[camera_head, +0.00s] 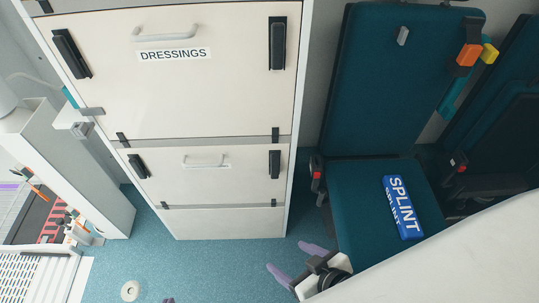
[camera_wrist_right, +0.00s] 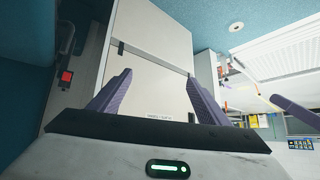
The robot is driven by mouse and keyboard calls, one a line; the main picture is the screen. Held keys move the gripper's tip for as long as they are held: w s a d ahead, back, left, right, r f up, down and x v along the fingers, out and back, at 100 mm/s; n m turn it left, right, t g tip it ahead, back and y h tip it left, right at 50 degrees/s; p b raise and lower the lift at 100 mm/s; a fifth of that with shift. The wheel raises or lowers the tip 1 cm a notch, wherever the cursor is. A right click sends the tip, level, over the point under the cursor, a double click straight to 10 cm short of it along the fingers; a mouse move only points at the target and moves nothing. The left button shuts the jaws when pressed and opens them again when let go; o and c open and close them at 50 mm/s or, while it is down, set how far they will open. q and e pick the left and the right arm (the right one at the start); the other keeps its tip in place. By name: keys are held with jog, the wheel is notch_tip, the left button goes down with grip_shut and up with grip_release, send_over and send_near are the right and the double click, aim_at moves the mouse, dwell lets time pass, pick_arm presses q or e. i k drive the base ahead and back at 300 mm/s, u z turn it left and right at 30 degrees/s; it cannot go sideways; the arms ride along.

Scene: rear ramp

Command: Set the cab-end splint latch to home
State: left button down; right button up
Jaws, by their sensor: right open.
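The white cabinet (camera_head: 222,95) has an upper front labelled DRESSINGS and a lower front (camera_head: 235,185) with no label I can read. The lower front has a black latch at its left (camera_head: 139,166) and another at its right (camera_head: 274,164); each lies roughly along the cabinet's side edge. I cannot tell which is cab-end. My right gripper (camera_head: 297,261) is open and empty, low beside the cabinet's right foot, apart from both latches. In the right wrist view its purple fingers (camera_wrist_right: 158,95) stand apart before a pale cabinet face. Only a purple bit of my left gripper (camera_wrist_right: 295,110) shows.
A blue SPLINT pack (camera_head: 403,207) lies on the teal seat (camera_head: 365,205) at right. A white surface (camera_head: 455,250) fills the lower right. A pale counter unit (camera_head: 75,170) stands at left. The blue floor (camera_head: 190,265) before the cabinet is mostly clear.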

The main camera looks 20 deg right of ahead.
aim_at(274, 156)
jog(key=k, duration=0.5)
jog(key=u, duration=1.2)
jog(key=i, duration=0.9)
jog(key=z, duration=1.95)
